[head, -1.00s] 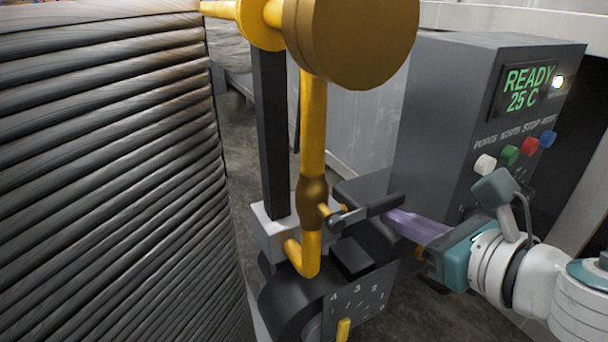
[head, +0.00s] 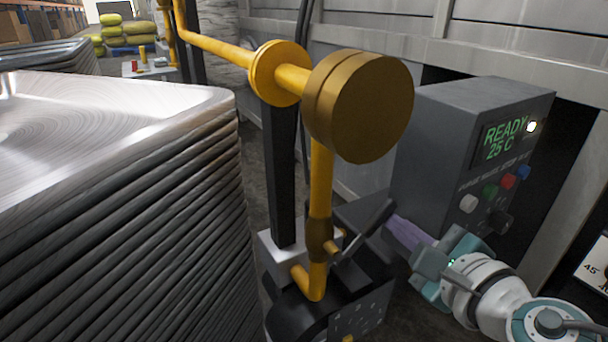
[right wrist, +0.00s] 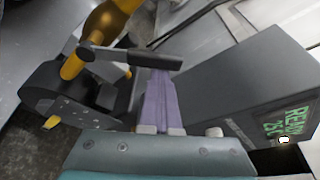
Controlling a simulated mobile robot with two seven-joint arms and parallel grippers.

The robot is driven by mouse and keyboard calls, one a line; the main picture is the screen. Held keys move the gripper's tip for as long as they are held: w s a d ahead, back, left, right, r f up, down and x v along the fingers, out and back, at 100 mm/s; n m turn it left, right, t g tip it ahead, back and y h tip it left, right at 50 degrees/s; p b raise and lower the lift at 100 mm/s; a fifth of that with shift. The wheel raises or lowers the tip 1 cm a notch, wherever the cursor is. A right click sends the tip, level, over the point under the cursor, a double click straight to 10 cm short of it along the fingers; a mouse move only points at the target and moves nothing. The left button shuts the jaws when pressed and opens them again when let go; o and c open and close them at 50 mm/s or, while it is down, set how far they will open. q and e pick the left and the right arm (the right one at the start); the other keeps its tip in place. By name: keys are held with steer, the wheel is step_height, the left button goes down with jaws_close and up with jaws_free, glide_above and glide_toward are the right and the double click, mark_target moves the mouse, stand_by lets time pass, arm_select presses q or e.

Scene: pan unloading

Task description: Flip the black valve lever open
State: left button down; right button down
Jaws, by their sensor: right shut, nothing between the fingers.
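The black valve lever (head: 362,232) sticks out from the valve body (head: 320,240) on the yellow vertical pipe and slants up to the right. In the right wrist view the lever (right wrist: 135,57) lies across the top of my fingers. My right gripper (head: 396,222) is shut with its lilac fingers together and nothing between them. Its fingertips (right wrist: 158,74) are at the lever's free end, seemingly touching its underside; exact contact is hard to tell. My left gripper is not in view.
A grey control box (head: 465,150) reading READY 25 C, with several coloured buttons, stands just behind my right gripper. A large round brass-coloured disc (head: 365,108) hangs above the lever. A tall stack of metal pans (head: 120,200) fills the left.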

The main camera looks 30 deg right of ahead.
mark_target(375, 218)
steer(key=shift+a+r+n+t+h+p, duration=0.3)
steer(key=shift+a+r+n+p, duration=0.2)
steer(key=shift+r+n+p, duration=0.3)
steer(key=a+n, duration=0.1)
steer(key=a+r+n+t+h+p, duration=0.1)
steer(key=n, duration=0.1)
steer(key=a+r+n+p, duration=0.1)
steer(key=a+n, duration=0.1)
steer(key=shift+s+r+t+h, duration=0.1)
steer(key=shift+t+h, duration=0.2)
steer(key=shift+a+p, duration=0.3)
steer(key=shift+a, duration=0.15)
steer(key=shift+s, duration=0.1)
